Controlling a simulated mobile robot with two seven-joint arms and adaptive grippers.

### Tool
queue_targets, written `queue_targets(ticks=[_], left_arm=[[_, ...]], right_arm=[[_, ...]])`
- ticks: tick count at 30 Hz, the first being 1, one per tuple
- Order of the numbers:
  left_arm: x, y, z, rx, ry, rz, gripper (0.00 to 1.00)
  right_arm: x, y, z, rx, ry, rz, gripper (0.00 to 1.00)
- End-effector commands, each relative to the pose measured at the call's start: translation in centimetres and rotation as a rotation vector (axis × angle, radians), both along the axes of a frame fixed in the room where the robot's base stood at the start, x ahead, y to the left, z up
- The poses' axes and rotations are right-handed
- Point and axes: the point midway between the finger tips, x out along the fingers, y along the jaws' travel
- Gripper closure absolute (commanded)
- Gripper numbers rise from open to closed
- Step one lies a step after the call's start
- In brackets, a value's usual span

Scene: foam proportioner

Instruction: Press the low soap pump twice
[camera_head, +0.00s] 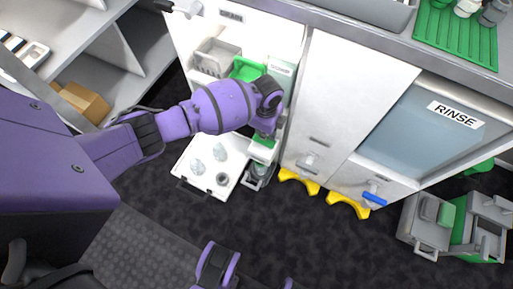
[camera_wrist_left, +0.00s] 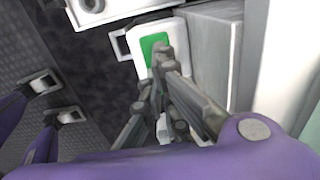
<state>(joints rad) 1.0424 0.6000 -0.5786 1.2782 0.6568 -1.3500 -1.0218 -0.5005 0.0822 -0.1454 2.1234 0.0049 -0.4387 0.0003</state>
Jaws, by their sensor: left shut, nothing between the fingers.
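The low soap pump (camera_head: 262,154) has a white top with a green patch and stands low at the front of the white cabinet. In the left wrist view its white top (camera_wrist_left: 143,66) and green patch show just beyond my fingertips. My left gripper (camera_head: 265,134) points down at it from above. In the left wrist view the left gripper (camera_wrist_left: 158,52) is shut and empty, its fingertips overlapping the green patch. I cannot tell whether they touch it. The gripper hides part of the pump. My right gripper is not in view.
A white tray (camera_head: 207,184) with several round items lies left of the pump. The cabinet front (camera_head: 337,100) rises to its right, with yellow feet (camera_head: 347,205) below. A green bin (camera_head: 246,68) sits in the cabinet opening. Dark floor (camera_head: 290,240) in front is mostly clear.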

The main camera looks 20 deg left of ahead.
Motion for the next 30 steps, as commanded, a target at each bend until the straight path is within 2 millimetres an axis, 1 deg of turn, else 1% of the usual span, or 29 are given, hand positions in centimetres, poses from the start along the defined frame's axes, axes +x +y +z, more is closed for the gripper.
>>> queue_targets(ticks=[7, 12, 19, 30], left_arm=[[0.1, -0.1, -0.9, -0.001, -0.002, -0.001, 1.0], [0.1, -0.1, -1.5, -0.001, -0.002, -0.001, 1.0], [0.1, -0.1, -2.4, 0.0, -0.001, -0.001, 1.0], [0.0, -0.1, -3.7, 0.0, 0.0, -0.001, 1.0]], right_arm=[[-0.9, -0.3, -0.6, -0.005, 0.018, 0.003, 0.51], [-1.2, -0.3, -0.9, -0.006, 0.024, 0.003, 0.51], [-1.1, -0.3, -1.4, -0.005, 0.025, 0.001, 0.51], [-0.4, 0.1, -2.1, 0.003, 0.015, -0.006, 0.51]])
